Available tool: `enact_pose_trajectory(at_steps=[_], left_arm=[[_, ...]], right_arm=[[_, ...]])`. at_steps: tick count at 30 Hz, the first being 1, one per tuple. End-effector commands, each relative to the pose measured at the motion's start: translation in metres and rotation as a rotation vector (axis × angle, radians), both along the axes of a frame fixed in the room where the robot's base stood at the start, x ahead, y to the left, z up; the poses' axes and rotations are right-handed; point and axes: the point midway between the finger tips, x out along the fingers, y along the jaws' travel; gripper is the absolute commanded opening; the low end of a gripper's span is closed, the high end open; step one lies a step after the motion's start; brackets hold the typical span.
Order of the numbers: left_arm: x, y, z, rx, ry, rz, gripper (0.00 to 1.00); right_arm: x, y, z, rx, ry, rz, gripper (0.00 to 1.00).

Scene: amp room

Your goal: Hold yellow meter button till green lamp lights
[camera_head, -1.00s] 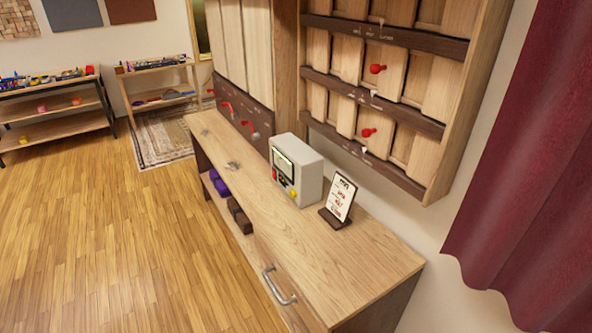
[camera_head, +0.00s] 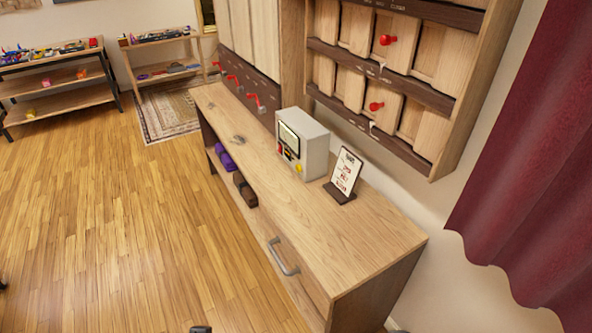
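The meter (camera_head: 315,152) is a pale grey box standing on the wooden bench top. Its front faces left and has a screen (camera_head: 289,140) in the upper part. The yellow button (camera_head: 299,168) is at the lower right of that front, with small red and dark parts to its left. I cannot make out a lit green lamp. Neither gripper can be recognised in view; only small dark bits show at the bottom edge and the left edge, and I cannot tell what they are. Nothing touches the meter or the button.
A card on a dark stand (camera_head: 344,173) stands right of the meter. The wooden bench (camera_head: 350,250) has a drawer handle (camera_head: 283,258) and a shelf with a purple item (camera_head: 226,158). A wall rack with red knobs is behind. The floor (camera_head: 120,230) left of the bench is clear.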

Motion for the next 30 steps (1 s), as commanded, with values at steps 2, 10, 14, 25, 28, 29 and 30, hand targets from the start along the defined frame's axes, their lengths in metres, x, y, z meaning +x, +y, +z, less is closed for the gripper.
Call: enact_pose_trajectory(at_steps=[2,10,14,25,28,29,30], left_arm=[[0.0000,0.0000,0.0000,0.000,0.000,0.000,0.18],[0.0000,0.0000,0.0000,0.000,0.000,0.000,0.00],[0.0000,0.0000,0.0000,0.000,0.000,0.000,0.00],[0.0000,0.0000,0.0000,0.000,0.000,0.000,0.00],[0.0000,0.0000,0.0000,0.000,0.000,0.000,0.00],[0.0000,0.0000,0.0000,0.000,0.000,0.000,0.00],[0.0000,0.0000,0.0000,0.000,0.000,0.000,0.00]], right_arm=[[0.0000,0.0000,0.0000,0.000,0.000,0.000,0.39],[0.0000,0.0000,0.0000,0.000,0.000,0.000,0.39],[0.0000,0.0000,0.0000,0.000,0.000,0.000,0.39],[0.0000,0.0000,0.0000,0.000,0.000,0.000,0.39],[0.0000,0.0000,0.0000,0.000,0.000,0.000,0.39],[0.0000,0.0000,0.0000,0.000,0.000,0.000,0.39],[0.0000,0.0000,0.0000,0.000,0.000,0.000,0.39]])
